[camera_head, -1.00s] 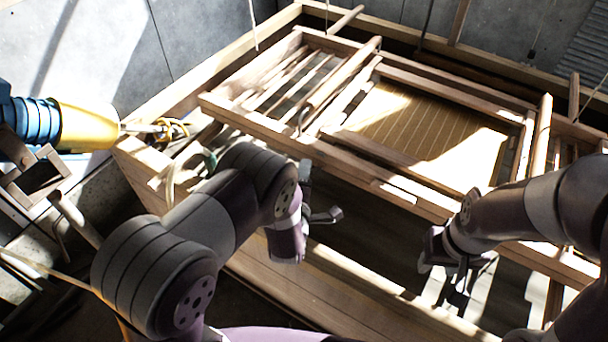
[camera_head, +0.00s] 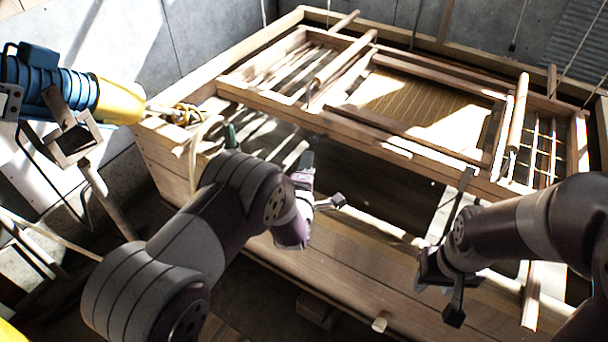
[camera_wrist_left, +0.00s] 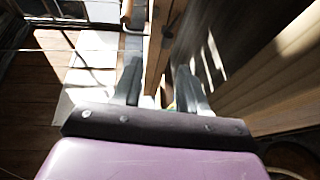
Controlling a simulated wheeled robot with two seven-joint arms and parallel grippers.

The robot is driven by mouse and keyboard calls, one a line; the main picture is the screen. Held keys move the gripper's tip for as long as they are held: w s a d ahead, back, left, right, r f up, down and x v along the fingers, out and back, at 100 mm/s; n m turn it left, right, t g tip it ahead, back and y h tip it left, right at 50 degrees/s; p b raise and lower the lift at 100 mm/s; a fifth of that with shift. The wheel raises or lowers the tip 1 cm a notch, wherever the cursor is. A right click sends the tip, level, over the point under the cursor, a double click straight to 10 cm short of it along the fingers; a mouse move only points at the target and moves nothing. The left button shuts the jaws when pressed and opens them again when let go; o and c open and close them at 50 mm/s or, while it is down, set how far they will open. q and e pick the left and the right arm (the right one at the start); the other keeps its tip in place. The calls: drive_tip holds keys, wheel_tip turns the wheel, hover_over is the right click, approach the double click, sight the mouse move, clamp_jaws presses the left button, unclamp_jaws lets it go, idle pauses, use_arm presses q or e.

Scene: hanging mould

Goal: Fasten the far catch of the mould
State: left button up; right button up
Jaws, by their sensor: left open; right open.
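The mould is a wooden hinged-looking frame (camera_head: 310,122) with a pale slatted screen (camera_head: 425,105), hung above a large wooden vat. Wooden bars (camera_head: 345,62) and (camera_head: 517,115) cross it at left and right. I cannot make out the far catch or whether it is fastened. My left gripper (camera_head: 320,184) is open and empty, in front of the mould's near rail and apart from it. Its spread fingers also show in the left wrist view (camera_wrist_left: 160,85), nothing between them gripped. My right gripper (camera_head: 461,248) is open near the mould's right front, with no held object visible.
The wooden vat (camera_head: 350,275) runs below the mould, its near wall close to both arms. A blue and yellow machine (camera_head: 80,85) juts in at the left. Thin cords (camera_head: 585,45) hang at the back. Concrete walls (camera_head: 210,35) close off the rear.

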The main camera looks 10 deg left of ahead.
use_arm(q)
drive_tip(key=shift+w+f, duration=0.2)
drive_tip(key=shift+w, duration=0.15)
use_arm(e)
drive_tip(key=shift+w+f, duration=0.15)
drive_tip(key=shift+w, duration=0.2)
use_arm(q)
drive_tip(key=shift+s+r, duration=0.15)
use_arm(e)
drive_tip(key=shift+s, duration=0.15)
